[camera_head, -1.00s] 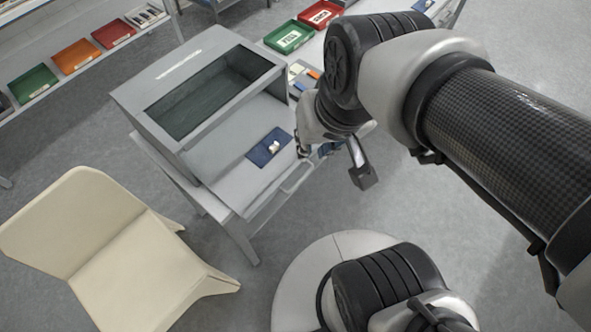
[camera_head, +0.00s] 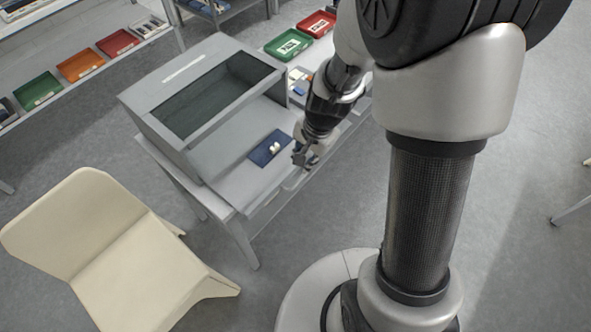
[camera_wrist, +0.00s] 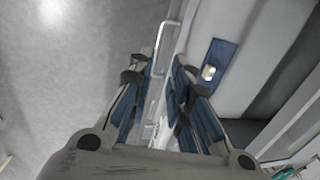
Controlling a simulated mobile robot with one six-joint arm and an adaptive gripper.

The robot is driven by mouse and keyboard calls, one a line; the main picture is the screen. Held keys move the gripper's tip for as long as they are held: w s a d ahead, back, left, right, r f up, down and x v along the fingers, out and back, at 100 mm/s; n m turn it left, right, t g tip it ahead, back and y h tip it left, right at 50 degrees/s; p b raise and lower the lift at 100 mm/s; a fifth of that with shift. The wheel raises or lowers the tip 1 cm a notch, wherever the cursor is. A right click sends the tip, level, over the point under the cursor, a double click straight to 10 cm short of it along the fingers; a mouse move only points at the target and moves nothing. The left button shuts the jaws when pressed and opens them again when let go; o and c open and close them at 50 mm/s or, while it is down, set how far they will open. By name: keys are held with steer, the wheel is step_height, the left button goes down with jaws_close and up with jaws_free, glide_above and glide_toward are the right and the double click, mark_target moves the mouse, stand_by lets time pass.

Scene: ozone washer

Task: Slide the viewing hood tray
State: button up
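The grey viewing hood (camera_head: 187,71) with a dark window stands on a bench in the head view. Its pale grey tray (camera_head: 222,181) sticks out at the front, with a blue mat (camera_head: 262,152) holding a small white item (camera_head: 274,147). My gripper (camera_head: 303,158) is at the tray's front edge, near its right end. In the wrist view my gripper (camera_wrist: 160,85) is open, its blue-padded fingers apart. The tray's bar handle (camera_wrist: 160,50) runs between the fingers in the picture. I cannot tell whether they touch it.
A cream chair (camera_head: 105,240) stands in front, to the left of the bench. Green (camera_head: 288,44) and red (camera_head: 317,23) trays lie behind the hood. More coloured trays line a shelf (camera_head: 110,58) at the back left. Grey floor is free to the right.

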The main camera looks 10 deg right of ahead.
mark_target(296, 184)
steer(key=f+b, duration=0.2)
steer(key=f, duration=0.2)
steer(key=w+a+f+b, duration=0.1)
steer(key=f+b, duration=0.1)
steer(key=f, duration=0.3)
steer(key=w+f+b, duration=0.1)
steer(key=f+b, duration=0.1)
steer(key=f, duration=0.3)
steer(key=shift+w+a+f+b, duration=0.1)
steer(key=shift+a+f+b, duration=0.15)
steer(key=shift+a+b, duration=0.1)
steer(key=shift+c, duration=0.3)
jaws_close()
